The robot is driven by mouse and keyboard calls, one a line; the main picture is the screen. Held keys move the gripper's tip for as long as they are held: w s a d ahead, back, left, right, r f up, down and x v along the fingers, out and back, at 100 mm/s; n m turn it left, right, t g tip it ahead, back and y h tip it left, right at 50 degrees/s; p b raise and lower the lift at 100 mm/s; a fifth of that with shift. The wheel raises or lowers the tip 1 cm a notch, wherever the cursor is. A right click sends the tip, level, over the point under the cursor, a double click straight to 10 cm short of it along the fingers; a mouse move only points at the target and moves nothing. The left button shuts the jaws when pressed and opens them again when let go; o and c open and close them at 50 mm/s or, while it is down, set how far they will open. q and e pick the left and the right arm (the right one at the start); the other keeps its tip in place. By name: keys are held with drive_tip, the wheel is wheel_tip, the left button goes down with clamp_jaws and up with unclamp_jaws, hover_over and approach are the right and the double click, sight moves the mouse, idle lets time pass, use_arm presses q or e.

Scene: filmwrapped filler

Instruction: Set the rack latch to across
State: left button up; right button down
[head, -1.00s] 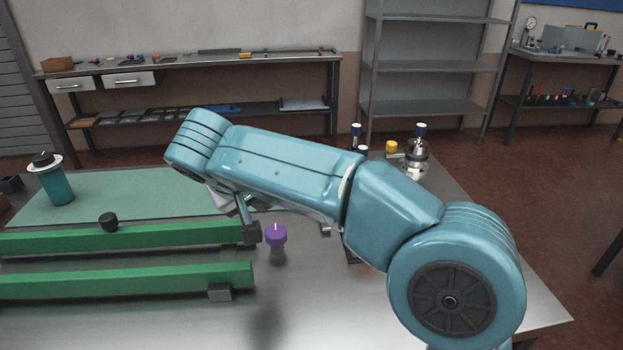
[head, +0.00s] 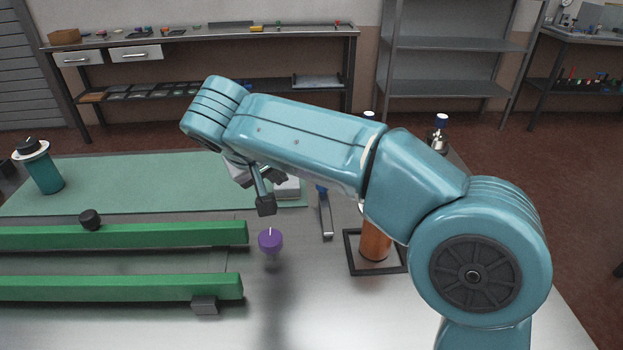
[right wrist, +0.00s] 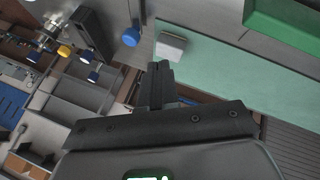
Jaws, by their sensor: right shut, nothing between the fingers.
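A purple knob (head: 270,239) with a thin white mark on top stands at the right ends of two green rails (head: 120,236). It looks like the latch; the mark runs roughly away from me. The knob sits on a short stem above the metal table. My right gripper (head: 265,207) points down just behind and above the knob, apart from it, shut and empty. In the right wrist view my fingers (right wrist: 160,68) are together with nothing between them, and a green rail (right wrist: 285,22) shows at top right. My left gripper is out of view.
A white block (head: 288,187) lies behind my gripper. A blue-ended handle (head: 325,215) and an orange cylinder (head: 375,246) in a dark square frame stand to the right. A teal container (head: 42,172) is on the green mat (head: 130,184). The table front is clear.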

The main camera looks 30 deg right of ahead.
sight(325, 205)
drive_tip(key=b+x, duration=0.1)
drive_tip(key=x, duration=0.8)
drive_tip(key=shift+f, duration=0.2)
drive_tip(key=d, duration=0.3)
drive_tip(key=shift+w+d+f, duration=0.15)
drive_tip(key=shift+d+f, duration=0.1)
drive_tip(key=shift+f, duration=0.05)
drive_tip(key=shift+d, duration=0.4)
drive_tip(key=shift+d, duration=0.2)
